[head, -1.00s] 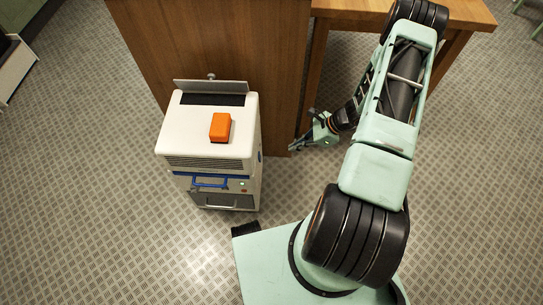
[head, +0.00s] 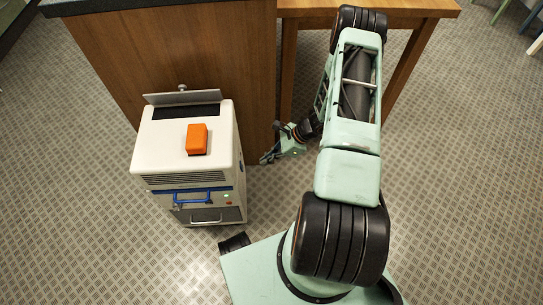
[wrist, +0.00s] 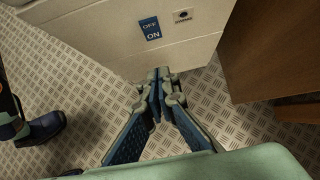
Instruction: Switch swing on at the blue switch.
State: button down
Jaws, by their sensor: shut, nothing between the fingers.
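The blue switch (wrist: 150,28) is a small blue plate marked OFF above and ON below. It sits on the side wall of a pale machine (wrist: 85,35), near the top of the wrist view. In the head view the same white machine (head: 165,160) stands left of my arm, and the switch face cannot be made out there. My gripper (wrist: 161,76) is shut and empty, its tips below the switch in the wrist view and apart from it. In the head view my gripper (head: 265,158) is just right of the machine's side.
An orange block (head: 197,137) lies on the machine's top, and a blue handle (head: 200,197) is on its front. A small dark socket (wrist: 183,15) is right of the switch. A wooden cabinet (head: 180,60) stands behind. The patterned floor on the left is open.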

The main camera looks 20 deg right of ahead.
aim_at(242, 166)
jog(key=w+a+f+b, duration=0.1)
jog(key=w+a+f, duration=0.1)
jog(key=a, duration=0.4)
jog(key=shift+f, duration=0.75)
jog(key=shift+b, duration=0.3)
jog(key=shift+a+f, duration=0.15)
jog(key=shift+a, duration=0.15)
